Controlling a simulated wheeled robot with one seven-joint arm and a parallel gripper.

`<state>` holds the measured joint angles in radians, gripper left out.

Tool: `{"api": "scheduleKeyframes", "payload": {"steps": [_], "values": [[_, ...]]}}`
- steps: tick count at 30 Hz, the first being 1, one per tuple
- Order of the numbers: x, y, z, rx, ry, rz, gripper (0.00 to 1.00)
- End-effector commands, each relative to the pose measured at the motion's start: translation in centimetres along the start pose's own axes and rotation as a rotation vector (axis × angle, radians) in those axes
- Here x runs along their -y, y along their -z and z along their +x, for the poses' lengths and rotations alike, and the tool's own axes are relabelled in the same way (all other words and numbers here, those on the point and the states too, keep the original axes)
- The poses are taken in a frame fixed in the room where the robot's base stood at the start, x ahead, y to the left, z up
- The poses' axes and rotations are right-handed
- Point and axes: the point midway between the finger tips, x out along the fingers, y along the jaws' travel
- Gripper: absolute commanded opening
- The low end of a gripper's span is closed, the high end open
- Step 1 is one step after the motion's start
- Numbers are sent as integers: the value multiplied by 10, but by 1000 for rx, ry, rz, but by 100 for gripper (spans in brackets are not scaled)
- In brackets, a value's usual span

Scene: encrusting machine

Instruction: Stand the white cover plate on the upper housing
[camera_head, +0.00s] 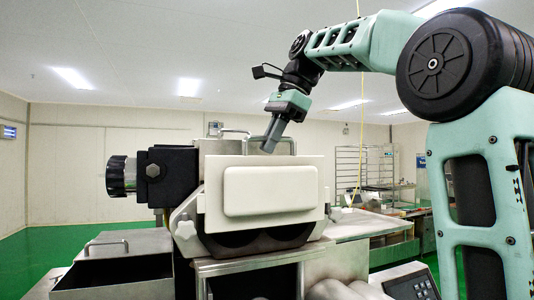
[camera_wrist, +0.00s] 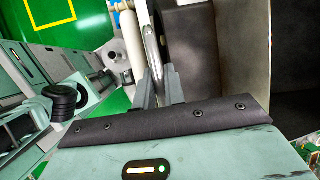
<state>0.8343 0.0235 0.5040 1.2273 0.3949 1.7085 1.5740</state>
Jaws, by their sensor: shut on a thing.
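The white cover plate (camera_head: 268,192) is upright in the head view, with a raised rectangular panel on its face. It is in front of the metal upper housing (camera_head: 217,147) and hides most of it; I cannot tell whether the two touch. A thin metal handle (camera_head: 294,142) rises above the plate's top edge. My gripper (camera_head: 268,149) comes down from above and is shut on this handle. In the wrist view the curved bar (camera_wrist: 152,45) runs to between my fingers (camera_wrist: 160,92). The plate's lower edge is above a dark rounded opening (camera_head: 255,242).
A black block with a ribbed knob (camera_head: 121,175) projects left of the housing. An open metal hopper (camera_head: 115,270) with a handle is at lower left. A metal table (camera_head: 365,225) and a rack stand behind at right. A control panel (camera_head: 410,285) is at lower right.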

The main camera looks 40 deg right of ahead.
Motion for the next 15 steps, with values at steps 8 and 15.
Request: {"api": "scheduleKeyframes", "payload": {"steps": [8,15], "values": [[0,4,10,0,2,0,0],[9,9,22,0,1,-1,0]]}}
